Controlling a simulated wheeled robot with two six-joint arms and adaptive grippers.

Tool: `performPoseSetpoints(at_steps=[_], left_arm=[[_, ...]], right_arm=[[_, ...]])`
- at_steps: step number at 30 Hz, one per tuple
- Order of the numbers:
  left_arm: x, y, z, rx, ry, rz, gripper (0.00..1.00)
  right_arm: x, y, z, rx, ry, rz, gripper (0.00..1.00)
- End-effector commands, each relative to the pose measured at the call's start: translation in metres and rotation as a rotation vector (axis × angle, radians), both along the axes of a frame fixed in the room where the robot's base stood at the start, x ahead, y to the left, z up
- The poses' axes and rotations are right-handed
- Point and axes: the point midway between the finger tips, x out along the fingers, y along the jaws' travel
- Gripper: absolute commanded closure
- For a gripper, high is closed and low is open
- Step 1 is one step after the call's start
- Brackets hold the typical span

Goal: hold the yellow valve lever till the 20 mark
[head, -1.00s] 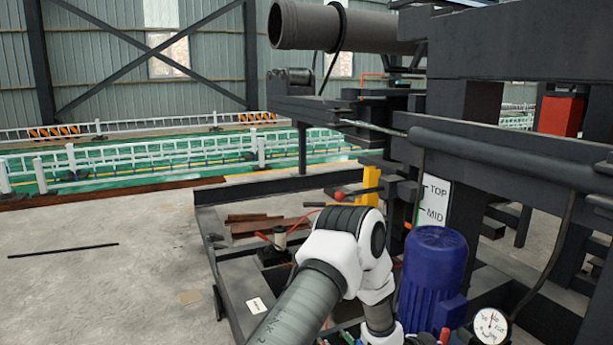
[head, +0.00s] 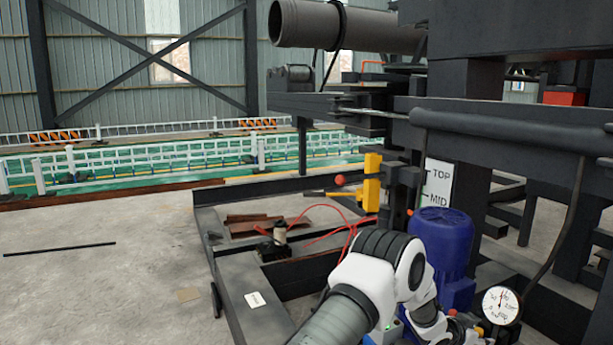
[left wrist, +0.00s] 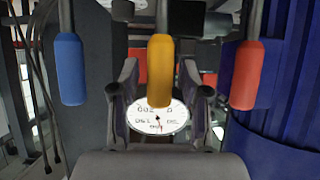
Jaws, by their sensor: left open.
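The yellow valve lever (left wrist: 160,72) hangs in the middle of the left wrist view, between the two spread fingers of my left gripper (left wrist: 162,103). Gaps show on both sides of it, so the fingers do not grip it. A blue lever (left wrist: 70,68) is to its left and a red lever (left wrist: 246,75) to its right. The gauge (left wrist: 158,122) appears behind the yellow lever's tip; it also shows in the head view (head: 501,305), its needle roughly upward, its figures too small to read surely. My left arm reaches the levers at the bottom of the head view. My right gripper is not seen.
A blue motor (head: 441,240) stands close to my left arm. A TOP/MID scale plate (head: 437,185) and a yellow block (head: 371,180) are behind it. Dark steel beams fill the right side.

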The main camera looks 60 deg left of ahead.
Motion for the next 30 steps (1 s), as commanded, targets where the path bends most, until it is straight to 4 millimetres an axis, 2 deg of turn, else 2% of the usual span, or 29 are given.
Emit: performPoseSetpoints(at_steps=[4, 5, 6, 8, 9, 15, 22, 30], left_arm=[[0.000, 0.000, 0.001, 0.000, 0.000, 0.000, 0.54], [0.000, 0.000, 0.001, 0.000, 0.000, 0.000, 0.58], [0.000, 0.000, 0.001, 0.000, 0.000, 0.000, 0.72], [0.000, 0.000, 0.001, 0.000, 0.000, 0.000, 0.93], [0.000, 0.000, 0.000, 0.000, 0.000, 0.000, 1.00], [-0.001, 0.000, 0.000, 0.000, 0.000, 0.000, 1.00], [-0.009, 0.001, -0.003, -0.011, -0.062, -0.001, 1.00], [-0.011, 0.001, 0.000, -0.011, -0.077, 0.000, 1.00]], right_arm=[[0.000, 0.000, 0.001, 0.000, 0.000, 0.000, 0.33], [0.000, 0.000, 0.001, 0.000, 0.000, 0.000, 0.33], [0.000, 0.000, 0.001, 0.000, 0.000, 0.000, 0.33], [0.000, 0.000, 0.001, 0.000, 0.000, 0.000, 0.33], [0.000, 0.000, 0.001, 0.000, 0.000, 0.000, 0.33], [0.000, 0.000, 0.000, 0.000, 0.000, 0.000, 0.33], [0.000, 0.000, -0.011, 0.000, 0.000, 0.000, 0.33], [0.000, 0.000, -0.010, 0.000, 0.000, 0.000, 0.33]])
